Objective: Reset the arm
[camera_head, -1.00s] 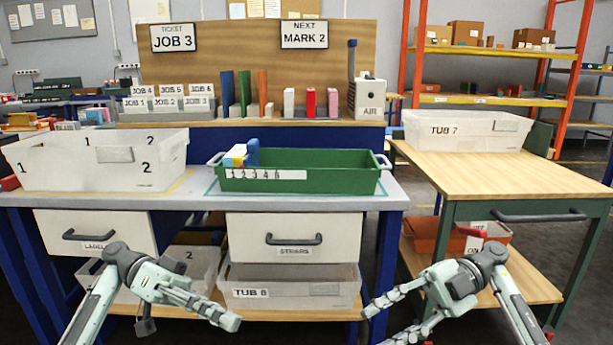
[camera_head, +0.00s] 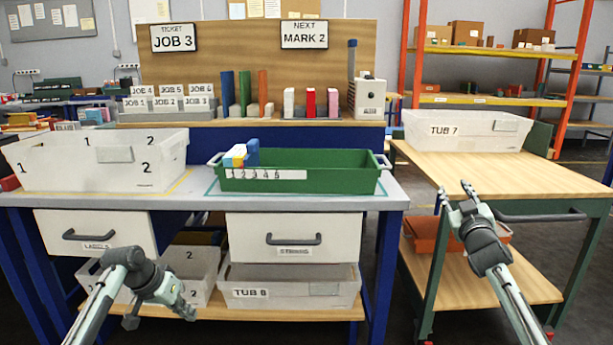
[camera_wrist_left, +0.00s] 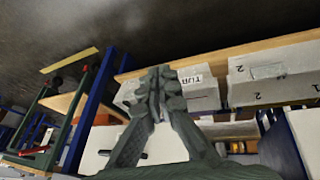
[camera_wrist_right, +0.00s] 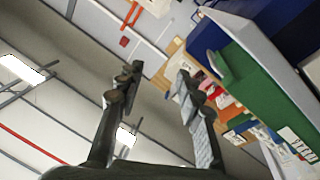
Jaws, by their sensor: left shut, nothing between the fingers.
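My left gripper (camera_head: 188,311) is low in front of the workbench, below the labels drawer. Its fingers are shut and empty in the left wrist view (camera_wrist_left: 160,82). My right gripper (camera_head: 456,194) is raised at the left front edge of the wooden side table, pointing up. In the right wrist view (camera_wrist_right: 158,78) its fingers stand wide apart with nothing between them. Neither gripper touches any object that I can see.
The grey workbench (camera_head: 200,205) carries a white bin (camera_head: 60,170) and a green tub (camera_head: 330,183) holding several coloured blocks. Tub 7 (camera_head: 480,133) stands on the wooden side table (camera_head: 520,178). Tub 8 (camera_head: 290,300) sits on the lower shelf. The floor between bench and side table is open.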

